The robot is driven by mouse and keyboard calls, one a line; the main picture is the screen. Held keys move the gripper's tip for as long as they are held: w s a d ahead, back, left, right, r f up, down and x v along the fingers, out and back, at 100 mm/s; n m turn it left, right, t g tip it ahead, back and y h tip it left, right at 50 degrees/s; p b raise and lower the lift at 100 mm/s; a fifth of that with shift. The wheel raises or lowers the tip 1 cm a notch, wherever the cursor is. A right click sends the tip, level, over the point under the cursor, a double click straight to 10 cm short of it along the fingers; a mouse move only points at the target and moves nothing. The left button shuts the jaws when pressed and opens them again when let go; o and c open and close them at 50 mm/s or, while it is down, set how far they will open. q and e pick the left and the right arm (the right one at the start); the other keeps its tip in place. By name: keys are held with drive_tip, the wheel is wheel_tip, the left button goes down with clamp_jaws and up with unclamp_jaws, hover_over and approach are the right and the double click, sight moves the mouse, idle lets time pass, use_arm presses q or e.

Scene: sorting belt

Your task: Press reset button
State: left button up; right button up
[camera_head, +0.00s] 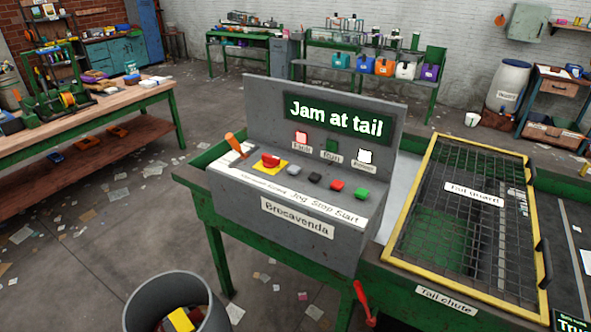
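The labels read "Jog", "Stop" and "Start"; the lettering further left is too small to read, so no button is legibly marked reset. The display (336,119) reads "Jam at tail". The red "Fault" lamp (301,138) looks lit. Neither gripper is in view.
An orange-handled lever (235,144) rises at the console's left end. A yellow-framed mesh tail guard (458,239) lies right of the console, above the tail chute. A red-handled tool (363,303) is in front. A grey bin (172,292) stands at lower left.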

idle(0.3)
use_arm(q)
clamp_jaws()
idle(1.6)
